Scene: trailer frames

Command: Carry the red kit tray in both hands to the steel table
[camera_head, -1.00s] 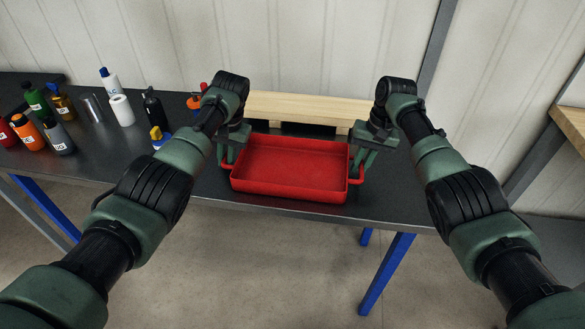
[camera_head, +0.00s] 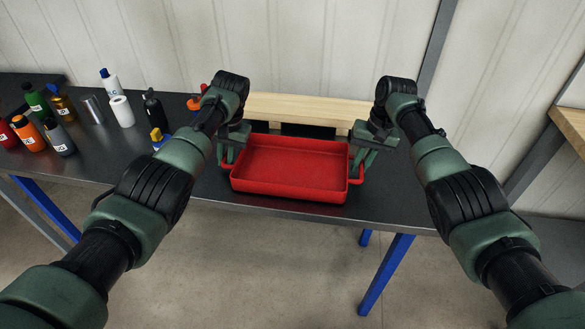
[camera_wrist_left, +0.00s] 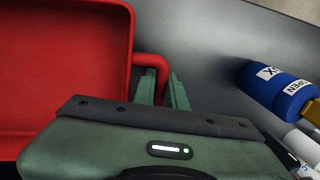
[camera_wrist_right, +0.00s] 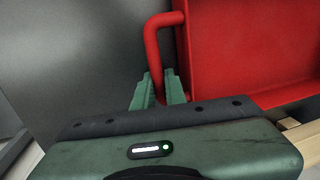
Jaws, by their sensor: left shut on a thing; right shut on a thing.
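The red kit tray (camera_head: 290,172) is empty and level at the front of a dark-topped table (camera_head: 395,208). I cannot tell whether it rests on the top or hangs just above it. My left gripper (camera_head: 228,154) is shut on the tray's left handle; the red bar (camera_wrist_left: 152,62) passes between its fingers (camera_wrist_left: 163,90) in the left wrist view. My right gripper (camera_head: 363,157) is shut on the right handle, whose bar (camera_wrist_right: 152,42) runs down to the fingers (camera_wrist_right: 160,90) in the right wrist view.
Several bottles stand at the left, including an orange one (camera_head: 27,134) and a black one (camera_head: 153,108), with a white roll (camera_head: 122,110). A blue-and-yellow item (camera_head: 158,138) is near my left arm. A wooden board (camera_head: 300,108) lies behind the tray. A wooden-topped surface (camera_head: 572,122) is at far right.

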